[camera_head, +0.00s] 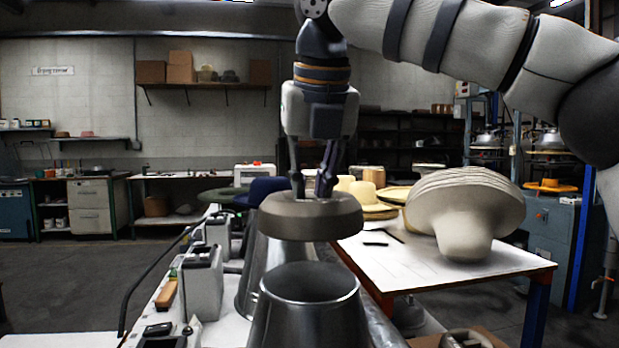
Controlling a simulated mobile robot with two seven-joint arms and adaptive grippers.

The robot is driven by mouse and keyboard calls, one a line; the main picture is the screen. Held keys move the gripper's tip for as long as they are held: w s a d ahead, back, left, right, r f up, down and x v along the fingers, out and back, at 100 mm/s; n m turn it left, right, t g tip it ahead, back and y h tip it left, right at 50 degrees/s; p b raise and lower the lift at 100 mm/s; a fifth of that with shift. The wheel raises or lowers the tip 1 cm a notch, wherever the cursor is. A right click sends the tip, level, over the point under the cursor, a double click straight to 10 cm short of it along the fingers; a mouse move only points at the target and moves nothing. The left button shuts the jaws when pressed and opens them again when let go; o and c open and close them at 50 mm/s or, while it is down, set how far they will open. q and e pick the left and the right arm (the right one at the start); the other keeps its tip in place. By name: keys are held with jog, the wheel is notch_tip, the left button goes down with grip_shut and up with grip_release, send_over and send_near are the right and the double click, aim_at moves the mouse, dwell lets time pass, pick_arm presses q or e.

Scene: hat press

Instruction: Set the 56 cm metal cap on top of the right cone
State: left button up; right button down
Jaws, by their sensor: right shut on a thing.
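My right gripper (311,192) points straight down and is shut on the dark grey round metal cap (311,219). The cap is about level. A near metal cone (308,318) with an open top stands at the bottom centre, below the cap in the picture. A second metal cone (261,268) stands behind it, a little to the left, with its top hidden by the cap. I cannot tell whether the cap touches that far cone or hangs above it. The size mark on the cap cannot be read. My left gripper is not in view.
A white-topped table (430,262) on the right bears a stack of pale felt hat bodies (465,205) and straw-coloured hats. Grey boxes (203,282) line the bench left of the cones. A dark blue hat (262,188) lies behind the cap. The floor at left is clear.

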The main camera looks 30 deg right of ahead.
jog(key=shift+w+f, duration=0.15)
jog(key=shift+f, duration=3.4)
jog(key=c, duration=1.5)
grip_release()
jog(key=shift+f, duration=0.1)
jog(key=shift+f, duration=0.1)
jog(key=shift+w+r+v, duration=0.1)
jog(key=shift+w+v, duration=0.1)
jog(key=shift+v, duration=1)
jog(key=shift+w+r+v, duration=0.1)
jog(key=shift+w+v, duration=0.05)
jog(key=shift+v, duration=1.1)
jog(key=shift+w+r+v, duration=0.1)
jog(key=shift+w+v, duration=0.1)
jog(key=shift+v, duration=1)
jog(key=shift+d, duration=0.15)
